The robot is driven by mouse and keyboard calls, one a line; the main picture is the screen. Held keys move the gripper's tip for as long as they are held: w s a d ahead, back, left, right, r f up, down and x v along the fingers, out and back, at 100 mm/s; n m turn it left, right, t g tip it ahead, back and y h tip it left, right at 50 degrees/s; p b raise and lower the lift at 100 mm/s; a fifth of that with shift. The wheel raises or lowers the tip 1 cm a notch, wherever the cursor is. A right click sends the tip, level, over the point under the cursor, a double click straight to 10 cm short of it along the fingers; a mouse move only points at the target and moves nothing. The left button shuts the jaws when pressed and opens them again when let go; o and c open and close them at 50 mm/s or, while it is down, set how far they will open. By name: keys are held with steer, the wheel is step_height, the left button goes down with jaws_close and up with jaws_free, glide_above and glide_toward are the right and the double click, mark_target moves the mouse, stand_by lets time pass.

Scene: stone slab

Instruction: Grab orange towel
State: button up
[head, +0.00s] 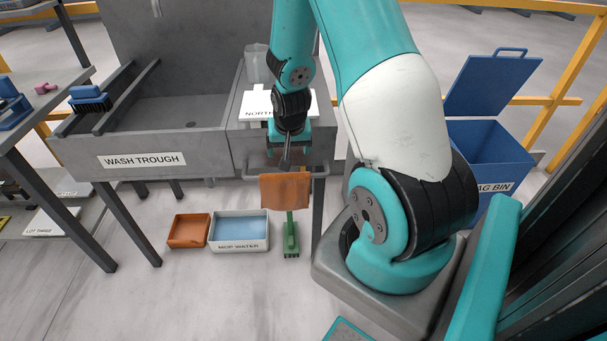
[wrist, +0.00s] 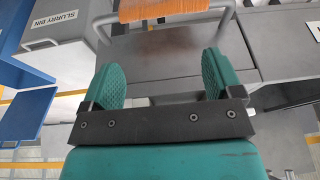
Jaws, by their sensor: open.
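The orange towel (head: 285,190) hangs over a grey rail (head: 318,170) at the front of the grey wash stand. In the wrist view the towel (wrist: 178,8) shows at the top edge, draped on the rail and partly cut off by the frame. My gripper (head: 287,150) is just above the towel in the head view. In the wrist view its two green pads (wrist: 160,78) are wide apart with nothing between them, and the towel lies beyond their tips, apart from them.
The wash trough (head: 190,145) stands left of my gripper. A green brush (head: 290,238) is below the towel, beside the mop water tray (head: 240,232) and an orange tray (head: 188,230). A blue bin (head: 490,155) stands at right. A slurry bin (wrist: 65,45) shows in the wrist view.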

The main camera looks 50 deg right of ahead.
steer(key=m+h, duration=0.1)
glide_toward(304, 176)
steer(key=b+x, duration=0.7)
steer(key=shift+w+d+r, duration=0.15)
steer(key=shift+w+d, duration=0.1)
steer(key=shift+w, duration=0.05)
steer(key=shift+d+f+b, duration=0.1)
steer(key=shift+f+b, duration=0.15)
steer(key=shift+b, duration=0.1)
jaws_close()
stand_by(0.4)
step_height(304, 176, up, 12)
steer(key=p, duration=0.9)
